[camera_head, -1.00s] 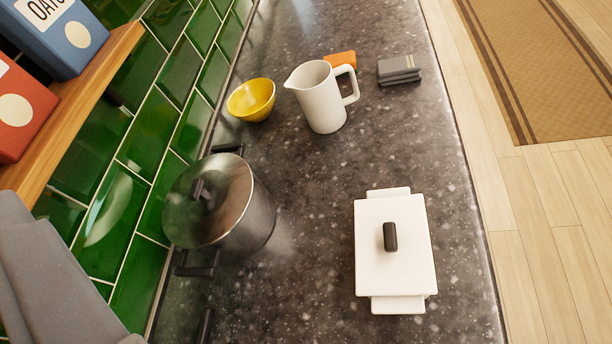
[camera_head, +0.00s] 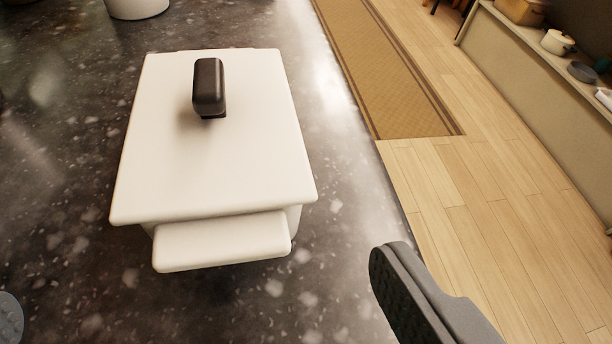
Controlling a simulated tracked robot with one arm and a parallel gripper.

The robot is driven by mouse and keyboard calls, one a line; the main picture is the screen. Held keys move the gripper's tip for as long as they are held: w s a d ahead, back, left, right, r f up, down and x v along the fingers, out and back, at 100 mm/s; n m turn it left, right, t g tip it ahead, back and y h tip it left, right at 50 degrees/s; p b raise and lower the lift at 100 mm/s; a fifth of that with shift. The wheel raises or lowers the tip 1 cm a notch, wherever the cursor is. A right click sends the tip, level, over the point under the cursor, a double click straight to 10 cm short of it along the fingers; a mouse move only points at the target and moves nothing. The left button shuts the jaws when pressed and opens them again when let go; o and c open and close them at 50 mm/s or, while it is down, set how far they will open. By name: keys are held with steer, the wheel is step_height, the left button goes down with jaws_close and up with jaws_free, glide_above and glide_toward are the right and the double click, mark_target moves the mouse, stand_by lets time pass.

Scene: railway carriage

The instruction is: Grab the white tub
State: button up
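The white tub (camera_head: 260,155) is a rectangular dish with a flat white lid, a black knob (camera_head: 209,88) on top and a white tab handle (camera_head: 222,241) at its near end. It stands upright on the dark speckled counter. My gripper (camera_head: 198,288) is open and empty. Its right finger shows large at the lower right, and only the tip of the left finger shows at the lower left edge. The fingers are apart from the tub, just on the near side of its near handle.
The base of a white vessel (camera_head: 138,8) stands behind the tub at the top left. The counter (camera_head: 340,200) is bare right of the tub up to its edge. Beyond lie a wooden floor, a brown runner (camera_head: 380,75) and a shelf with pots (camera_head: 557,42).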

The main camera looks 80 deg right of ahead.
mark_target(217, 168)
steer(key=x, duration=0.8)
steer(key=shift+w+d+b, duration=0.15)
steer(key=shift+w+b, duration=0.1)
steer(key=shift+b, duration=0.15)
steer(key=shift+b+x, duration=0.35)
steer(key=shift+x, duration=2.3)
steer(key=shift+d+r, duration=0.15)
steer(key=shift+s, duration=0.1)
steer(key=c, duration=0.6)
steer(key=o, duration=0.6)
